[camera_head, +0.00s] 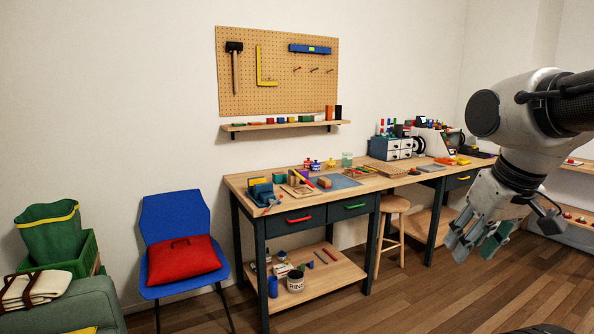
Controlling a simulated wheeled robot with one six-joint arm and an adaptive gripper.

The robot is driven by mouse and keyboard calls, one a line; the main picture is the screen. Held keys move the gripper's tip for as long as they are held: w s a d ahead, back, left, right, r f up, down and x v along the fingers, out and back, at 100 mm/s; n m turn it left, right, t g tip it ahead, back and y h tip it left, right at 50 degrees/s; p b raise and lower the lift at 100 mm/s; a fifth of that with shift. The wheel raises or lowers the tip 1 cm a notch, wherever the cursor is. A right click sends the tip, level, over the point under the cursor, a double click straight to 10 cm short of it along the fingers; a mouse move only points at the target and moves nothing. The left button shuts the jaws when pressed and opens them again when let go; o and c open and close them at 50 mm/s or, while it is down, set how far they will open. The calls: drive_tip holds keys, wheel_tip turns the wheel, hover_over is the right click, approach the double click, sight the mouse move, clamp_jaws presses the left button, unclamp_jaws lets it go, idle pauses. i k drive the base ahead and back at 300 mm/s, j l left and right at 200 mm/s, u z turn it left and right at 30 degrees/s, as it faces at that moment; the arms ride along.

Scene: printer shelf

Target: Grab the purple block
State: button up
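A small purple patch (305,173), which may be the purple block, shows among the things at the back of the left workbench (236,183). It is partly hidden and too small for its shape to be clear. My gripper (474,244) hangs at the right of the view, pointing down and left, with its fingers apart. It is in front of the right-hand bench and well away from the purple patch. A greenish part shows at one finger, and I see no block held between the fingers.
A blue chair (172,215) with a red cushion (183,260) stands left of the workbench. A wooden stool (395,204) stands between the benches. A wall shelf (285,125) holds small coloured blocks. The wooden floor before the benches is clear.

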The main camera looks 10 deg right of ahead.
sight(304, 173)
drive_tip(key=i+l+u, duration=0.1)
drive_tip(key=i+l, duration=0.3)
drive_tip(key=i, duration=0.2)
drive_tip(key=i+l, duration=0.5)
drive_tip(key=i+l+u, duration=0.15)
drive_tip(key=i+u, duration=0.2)
drive_tip(key=i, duration=0.25)
drive_tip(key=i+l+u, duration=0.35)
drive_tip(key=i, duration=0.25)
drive_tip(key=i+l+u, duration=0.35)
drive_tip(key=i+l, duration=0.1)
drive_tip(key=i, duration=0.05)
